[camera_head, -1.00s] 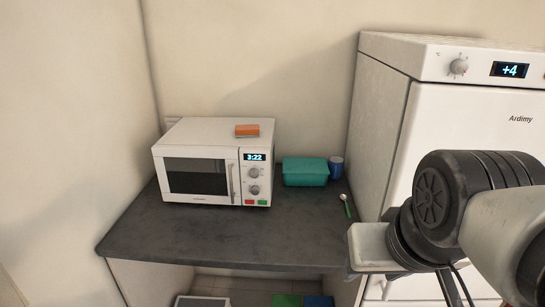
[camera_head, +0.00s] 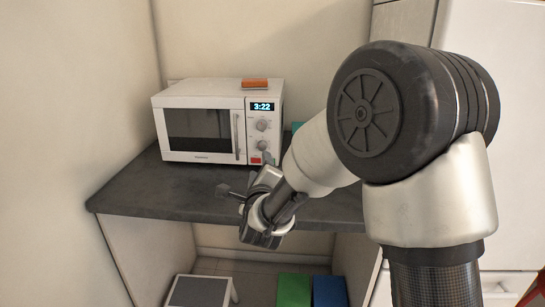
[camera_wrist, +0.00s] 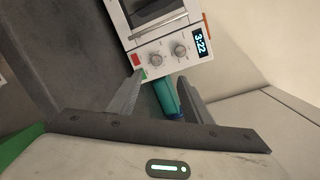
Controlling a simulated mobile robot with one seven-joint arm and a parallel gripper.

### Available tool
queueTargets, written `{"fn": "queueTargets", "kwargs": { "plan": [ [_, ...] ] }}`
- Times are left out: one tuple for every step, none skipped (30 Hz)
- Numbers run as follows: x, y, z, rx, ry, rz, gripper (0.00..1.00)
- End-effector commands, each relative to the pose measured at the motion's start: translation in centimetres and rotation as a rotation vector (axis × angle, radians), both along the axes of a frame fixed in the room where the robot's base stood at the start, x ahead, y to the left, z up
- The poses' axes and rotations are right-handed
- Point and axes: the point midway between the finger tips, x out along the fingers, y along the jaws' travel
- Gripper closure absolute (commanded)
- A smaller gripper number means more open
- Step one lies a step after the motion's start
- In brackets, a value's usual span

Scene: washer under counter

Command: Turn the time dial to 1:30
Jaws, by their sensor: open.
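A white microwave (camera_head: 205,122) stands on the dark counter with its door shut. Its display (camera_head: 262,106) reads 3:22. Below it are an upper dial (camera_head: 262,125) and a lower dial (camera_head: 262,145); their labels are too small to read. In the wrist view the panel appears turned, with the upper dial (camera_wrist: 180,52) beside the display and the lower dial (camera_wrist: 156,60) beside the buttons. My gripper (camera_wrist: 160,78) is open and empty. Its fingers point toward the panel, apart from both dials. In the head view it is in front of and below the panel.
A red button (camera_wrist: 135,59) and a green button (camera_wrist: 142,74) sit under the dials. An orange block (camera_head: 255,84) lies on the microwave. A teal box (camera_wrist: 167,94) stands beside it, mostly behind my arm in the head view. The counter (camera_head: 130,190) is clear at left.

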Motion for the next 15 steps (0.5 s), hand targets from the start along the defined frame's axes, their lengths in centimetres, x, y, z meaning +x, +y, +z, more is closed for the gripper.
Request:
{"fn": "queueTargets", "kwargs": {
  "plan": [
    [0.2, 0.4, -2.2, 0.069, -0.015, -0.022, 0.55],
    [0.3, 0.5, -2.6, 0.103, -0.028, -0.034, 0.55],
    [0.3, 0.5, -3.0, 0.14, -0.04, -0.048, 0.55],
    [0.4, 0.5, -3.1, 0.162, -0.048, -0.055, 0.55],
    [0.4, 0.6, -3.3, 0.176, -0.053, -0.06, 0.55],
    [0.5, 0.5, -3.3, 0.19, -0.06, -0.065, 0.55],
    [0.7, 0.5, -3.2, 0.197, -0.063, -0.067, 0.55],
    [0.9, 0.5, -3.2, 0.199, -0.064, -0.068, 0.55],
    [1.3, 0.5, -3.1, 0.2, -0.065, -0.069, 0.55],
    [1.7, 0.5, -3.2, 0.2, -0.063, -0.069, 0.55],
    [2.1, 0.6, -3.2, 0.2, -0.063, -0.069, 0.55],
    [2.8, 0.6, -3.1, 0.199, -0.064, -0.069, 0.55],
    [3.4, 0.6, -3.1, 0.199, -0.064, -0.07, 0.55],
    [4.0, 0.6, -3.2, 0.197, -0.063, -0.069, 0.55],
    [4.8, 0.7, -3.2, 0.197, -0.064, -0.069, 0.55]
  ]
}}
